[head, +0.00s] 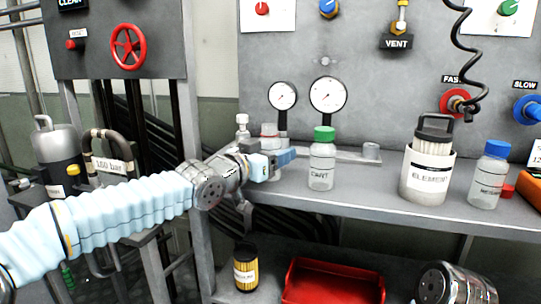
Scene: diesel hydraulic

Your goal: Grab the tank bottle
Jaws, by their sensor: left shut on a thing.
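My left gripper (278,160) reaches in from the left, just above the front left part of the grey shelf. It is shut on a clear bottle (269,131) with a pale, faintly reddish top. The gripper covers most of this bottle, so I cannot read a label or tell whether its base touches the shelf. A green-capped bottle (321,160) stands upright just right of the gripper, with a label that seems to read "DIRT" or "CART". A blue-capped bottle (489,175) stands farther right.
The grey shelf (375,190) also carries a white "ELEMENT" canister (427,172) and a small clear fitting (242,127) behind the gripper. Two gauges (327,94) are on the back panel.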

